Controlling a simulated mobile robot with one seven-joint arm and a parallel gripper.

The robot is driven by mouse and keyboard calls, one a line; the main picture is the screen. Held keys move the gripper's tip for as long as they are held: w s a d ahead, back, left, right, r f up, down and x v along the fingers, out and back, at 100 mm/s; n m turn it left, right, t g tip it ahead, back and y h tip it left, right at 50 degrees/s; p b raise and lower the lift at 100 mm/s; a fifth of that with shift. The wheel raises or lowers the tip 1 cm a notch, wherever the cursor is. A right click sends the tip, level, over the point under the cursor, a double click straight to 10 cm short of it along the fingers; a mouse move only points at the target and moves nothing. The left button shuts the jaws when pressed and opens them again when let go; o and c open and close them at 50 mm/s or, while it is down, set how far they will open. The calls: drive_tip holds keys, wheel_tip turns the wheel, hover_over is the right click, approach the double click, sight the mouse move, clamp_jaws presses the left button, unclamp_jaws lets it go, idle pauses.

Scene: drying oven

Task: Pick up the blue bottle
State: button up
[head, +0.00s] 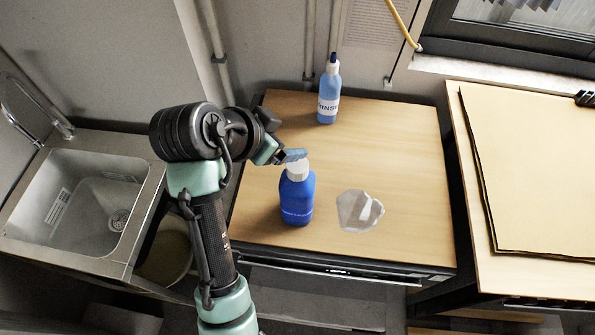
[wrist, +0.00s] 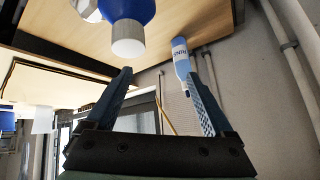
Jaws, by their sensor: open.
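The blue bottle (head: 297,203) is dark blue with a white cap and stands upright on the wooden top, left of centre. In the wrist view its white cap (wrist: 128,40) points towards me, beyond the left fingertip. My gripper (head: 294,156) is at the height of the cap in the head view, overlapping its top edge. In the wrist view my gripper (wrist: 158,73) has its two fingers spread with nothing between them. I cannot tell whether a finger touches the cap.
A light blue bottle (head: 328,95) with a dark tip stands at the back of the wooden top (head: 400,145). A clear, crumpled-looking piece (head: 359,211) lies right of the blue bottle. A sink (head: 85,205) is at left, and a board-topped counter (head: 540,170) at right.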

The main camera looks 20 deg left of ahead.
sight(292, 164)
drive_tip(key=s+r+g+h+p, duration=0.2)
drive_tip(key=s+p, duration=0.3)
drive_tip(key=p, duration=0.1)
drive_tip(key=shift+m, duration=0.4)
drive_tip(key=p+x, duration=0.1)
drive_tip(key=x, duration=0.6)
drive_tip(key=shift+f, duration=0.25)
drive_tip(key=p+x, duration=0.1)
drive_tip(key=x, duration=0.1)
drive_tip(key=d+p+x, duration=0.1)
drive_tip(key=x, duration=0.1)
drive_tip(key=shift+s+a+r, duration=0.1)
drive_tip(key=shift+s, duration=0.1)
drive_tip(key=shift+w+f+p, duration=0.3)
drive_tip(key=shift+w+f, duration=0.05)
drive_tip(key=shift+f, duration=0.25)
drive_tip(key=shift+s, duration=0.1)
clamp_jaws()
